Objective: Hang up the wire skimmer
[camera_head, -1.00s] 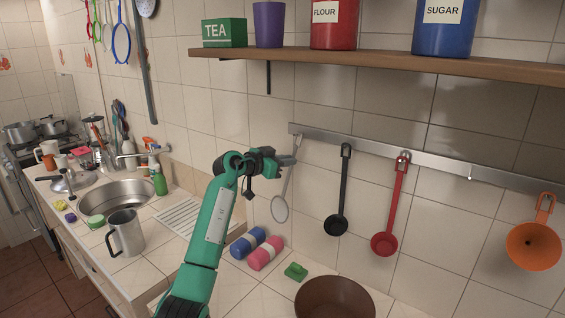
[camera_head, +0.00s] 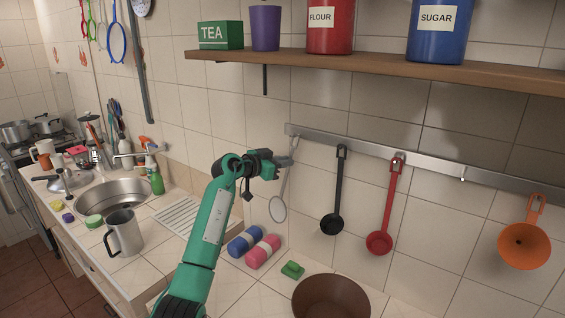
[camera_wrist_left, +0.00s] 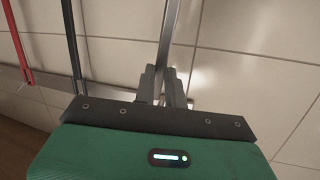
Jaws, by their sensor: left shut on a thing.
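The wire skimmer (camera_head: 278,209) has a round pale disc on a long thin grey handle. It hangs disc-down in front of the tiled wall, near the left end of the metal rail (camera_head: 410,164). My left gripper (camera_head: 290,162) is shut on the upper part of its handle. In the left wrist view, the handle (camera_wrist_left: 169,35) runs into the gap between the fingertips (camera_wrist_left: 164,82). I cannot tell whether the handle's top touches the rail; the fingers hide part of it. An empty hook (camera_head: 463,173) shows farther right on the rail. My right gripper is out of view.
A black ladle (camera_head: 332,224), a red ladle (camera_head: 379,242) and an orange funnel (camera_head: 525,245) hang from the rail. The wooden shelf (camera_head: 370,69) with canisters is above. A brown bowl (camera_head: 331,296) and blue and pink rolls (camera_head: 263,251) sit on the counter below.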

